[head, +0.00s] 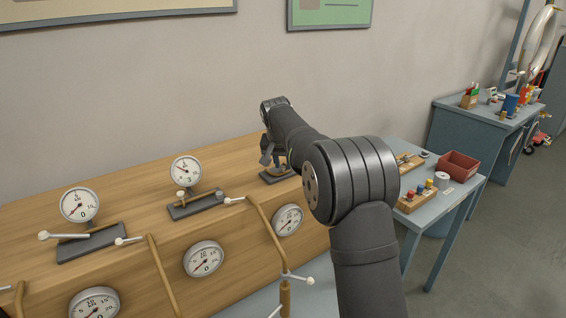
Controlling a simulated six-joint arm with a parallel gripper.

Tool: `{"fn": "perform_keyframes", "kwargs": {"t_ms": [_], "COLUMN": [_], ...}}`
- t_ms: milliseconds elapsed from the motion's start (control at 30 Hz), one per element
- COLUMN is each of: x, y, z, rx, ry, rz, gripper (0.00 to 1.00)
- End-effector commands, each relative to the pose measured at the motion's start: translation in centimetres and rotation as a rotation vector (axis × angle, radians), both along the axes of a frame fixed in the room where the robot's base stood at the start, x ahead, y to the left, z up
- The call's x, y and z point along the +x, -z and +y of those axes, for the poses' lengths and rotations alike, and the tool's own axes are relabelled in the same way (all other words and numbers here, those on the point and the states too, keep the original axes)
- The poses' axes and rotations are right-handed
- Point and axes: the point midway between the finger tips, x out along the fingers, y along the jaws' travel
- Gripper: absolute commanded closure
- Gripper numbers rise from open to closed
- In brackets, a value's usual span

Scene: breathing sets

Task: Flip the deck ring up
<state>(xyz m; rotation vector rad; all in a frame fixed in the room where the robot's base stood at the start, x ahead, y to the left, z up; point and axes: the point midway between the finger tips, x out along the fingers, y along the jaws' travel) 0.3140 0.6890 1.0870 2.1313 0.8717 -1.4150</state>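My gripper (267,160) is at the end of my dark arm, above the right end of the wooden bench (225,165). It points down at a small fitting on a dark base plate (276,179). The gripper and the arm partly hide this fitting. Its details are too small to tell, and I cannot make out a deck ring for certain. I cannot see whether the fingers are open or shut, or whether they touch the fitting.
Left along the bench, a gauge (186,169) and another gauge (80,204) stand by dark plates with levers. More gauges (204,258) and brass pipes (267,235) line the bench front. At right, a blue-grey table (448,207) holds a red bin (458,167) and small parts.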

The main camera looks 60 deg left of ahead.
Motion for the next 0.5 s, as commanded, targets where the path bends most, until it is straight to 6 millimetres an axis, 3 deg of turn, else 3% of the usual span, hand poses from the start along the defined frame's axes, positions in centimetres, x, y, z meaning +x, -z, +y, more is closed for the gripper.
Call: {"fn": "perform_keyframes", "kwargs": {"t_ms": [33, 100, 500], "x": [-0.01, -0.01, 0.05], "y": [-0.02, -0.02, -0.36], "z": [-0.01, -0.01, 0.69], "rx": [0.0, 0.0, -0.08], "ry": [0.0, 0.0, -0.002], "rz": [0.0, 0.0, -0.001], "gripper": [0.86, 1.0, 1.0]}}
